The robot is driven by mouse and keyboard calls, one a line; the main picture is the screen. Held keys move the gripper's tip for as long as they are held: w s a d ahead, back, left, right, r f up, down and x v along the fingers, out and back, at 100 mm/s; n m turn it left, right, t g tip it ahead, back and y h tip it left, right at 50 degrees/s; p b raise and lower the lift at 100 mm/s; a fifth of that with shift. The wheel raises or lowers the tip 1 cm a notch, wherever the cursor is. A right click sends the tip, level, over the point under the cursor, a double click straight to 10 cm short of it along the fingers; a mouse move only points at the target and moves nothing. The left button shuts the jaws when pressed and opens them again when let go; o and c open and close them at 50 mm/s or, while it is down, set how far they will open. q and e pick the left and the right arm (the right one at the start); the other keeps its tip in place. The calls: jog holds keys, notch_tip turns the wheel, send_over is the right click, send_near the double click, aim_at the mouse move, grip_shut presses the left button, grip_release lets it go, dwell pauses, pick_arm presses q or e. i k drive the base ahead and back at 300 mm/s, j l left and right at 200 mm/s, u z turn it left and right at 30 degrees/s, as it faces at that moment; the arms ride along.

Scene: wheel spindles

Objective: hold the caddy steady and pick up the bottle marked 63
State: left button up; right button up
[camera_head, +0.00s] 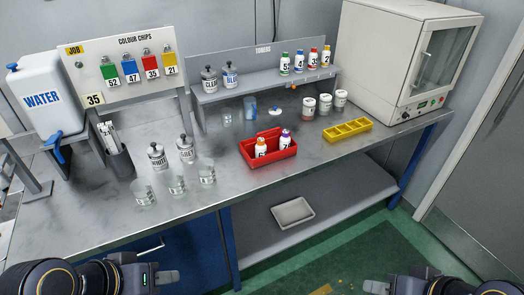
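The red caddy (272,162) stands on the metal bench near its front edge. It holds a white bottle with an orange band (260,148) on the left and a white bottle with a purple band (285,140) on the right. Their numbers are too small to read surely, so I cannot tell which is marked 63. My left gripper (167,277) is at the bottom left, in front of the bench and apart from the caddy. My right gripper (375,287) is at the bottom edge, right of centre, also away from the caddy. Neither visibly holds anything.
Clear beakers (176,184) and lidded jars (157,157) stand left of the caddy. A yellow tray (347,130) and white tubs (325,104) are to its right. Several colour-banded bottles (299,62) stand on the shelf (262,88) behind. A grey tray (292,213) lies on the lower shelf.

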aim_at(260, 147)
jog(key=i+l+u, duration=0.1)
jog(key=u, duration=0.75)
jog(key=i+l+u, duration=0.15)
jog(key=l+u, duration=0.35)
jog(key=l, duration=0.3)
jog(key=l+u, duration=0.45)
jog(key=l, duration=0.3)
jog(key=k+l+u, duration=0.1)
jog(key=l, duration=1.7)
